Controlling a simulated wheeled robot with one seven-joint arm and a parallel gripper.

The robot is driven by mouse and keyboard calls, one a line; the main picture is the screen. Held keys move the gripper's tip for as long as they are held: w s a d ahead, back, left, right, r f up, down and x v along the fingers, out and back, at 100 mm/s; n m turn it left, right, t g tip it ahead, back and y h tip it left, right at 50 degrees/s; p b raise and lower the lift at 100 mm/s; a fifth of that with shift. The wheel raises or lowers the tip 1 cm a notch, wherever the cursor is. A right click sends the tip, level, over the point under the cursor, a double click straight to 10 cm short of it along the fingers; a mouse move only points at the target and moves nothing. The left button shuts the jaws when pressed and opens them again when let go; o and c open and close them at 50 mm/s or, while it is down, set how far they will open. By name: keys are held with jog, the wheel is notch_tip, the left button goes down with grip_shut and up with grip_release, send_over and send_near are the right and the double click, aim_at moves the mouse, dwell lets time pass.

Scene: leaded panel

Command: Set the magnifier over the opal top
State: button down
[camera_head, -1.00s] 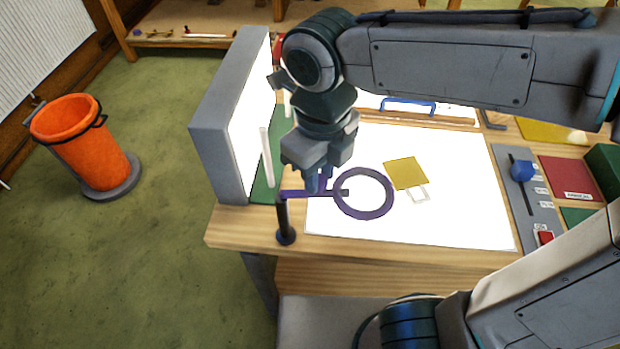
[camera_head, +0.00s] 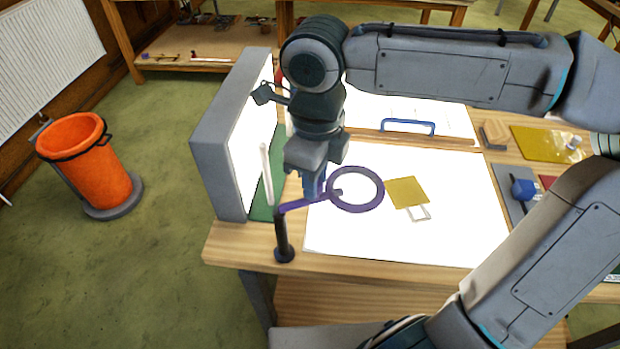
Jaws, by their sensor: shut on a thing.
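The magnifier is a dark purple ring (camera_head: 355,204) on a thin swing arm, fixed to a black post (camera_head: 284,240) at the bench's front left corner. My gripper (camera_head: 313,186) is shut on the magnifier's arm, between post and ring. The ring hangs over the left part of the glowing white opal top (camera_head: 400,240). An amber glass square (camera_head: 407,192) and a small pale frame (camera_head: 419,213) lie on the top, just right of the ring. The fingertips are partly hidden.
A grey upright light box (camera_head: 222,150) stands left of my gripper, with a white rod (camera_head: 267,175) close by. A blue handle (camera_head: 407,127) lies behind. A blue knob (camera_head: 522,189) sits at right. An orange bin (camera_head: 88,165) stands on the floor.

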jog(key=shift+w, duration=0.1)
dwell(0.3)
jog(key=c, duration=1.2)
grip_release()
jog(key=shift+r, duration=0.15)
notch_tip(320, 180, up, 14)
jog(key=shift+f+p, duration=0.2)
jog(key=shift+p, duration=0.1)
jog(key=shift+a+f, duration=0.1)
